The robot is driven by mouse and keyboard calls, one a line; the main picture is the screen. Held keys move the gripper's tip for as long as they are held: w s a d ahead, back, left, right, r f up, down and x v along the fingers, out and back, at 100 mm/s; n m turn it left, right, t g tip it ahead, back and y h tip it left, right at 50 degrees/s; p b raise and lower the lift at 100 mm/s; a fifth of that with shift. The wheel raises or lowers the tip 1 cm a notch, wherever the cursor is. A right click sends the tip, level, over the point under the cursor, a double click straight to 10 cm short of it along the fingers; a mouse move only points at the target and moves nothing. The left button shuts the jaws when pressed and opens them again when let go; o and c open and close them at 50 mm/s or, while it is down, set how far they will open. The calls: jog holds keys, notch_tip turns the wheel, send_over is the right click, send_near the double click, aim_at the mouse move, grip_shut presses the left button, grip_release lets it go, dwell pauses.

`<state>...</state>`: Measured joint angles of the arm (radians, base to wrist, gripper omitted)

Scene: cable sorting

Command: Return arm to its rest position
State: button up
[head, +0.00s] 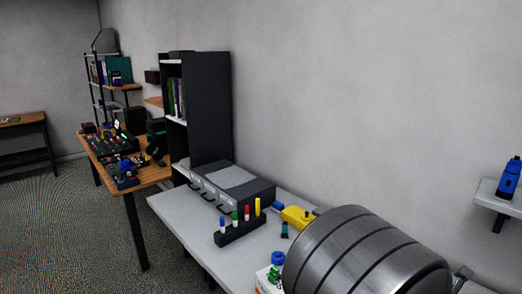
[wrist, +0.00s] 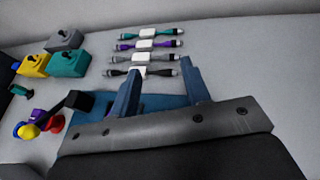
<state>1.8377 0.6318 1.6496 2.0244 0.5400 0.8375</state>
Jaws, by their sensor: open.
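My gripper (wrist: 160,66) shows in the wrist view, with its two blue fingers spread apart and nothing held between them. Beyond the fingertips, several cables (wrist: 146,33) with white tags lie in a row on the light table top (wrist: 235,40). The nearest cable passes close to the left fingertip; I cannot tell the height gap. A flat blue surface (wrist: 82,116) lies under and behind the fingers, partly hidden by the gripper body. In the head view the gripper and the cables are not visible.
In the wrist view, grey, yellow (wrist: 33,65) and teal (wrist: 68,63) blocks stand at the left, near a dark rack. In the head view, a rack of coloured pieces (head: 240,235) and a grey drawer unit (head: 228,185) stand on the table before a dark bookshelf (head: 207,105).

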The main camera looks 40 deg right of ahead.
jog(key=s+a+m+g, duration=0.2)
jog(key=s+a, duration=0.5)
jog(key=s, duration=0.6)
jog(key=shift+a+m+g, duration=0.3)
jog(key=shift+a+g, duration=0.1)
jog(key=shift+g, duration=0.1)
jog(key=w+d+n+t, duration=0.1)
jog(key=w+d+t, duration=0.1)
jog(key=w+d, duration=0.3)
jog(key=w+d+n+t, duration=0.2)
jog(key=w+d, duration=0.3)
jog(key=w, duration=0.9)
jog(key=shift+s, duration=0.1)
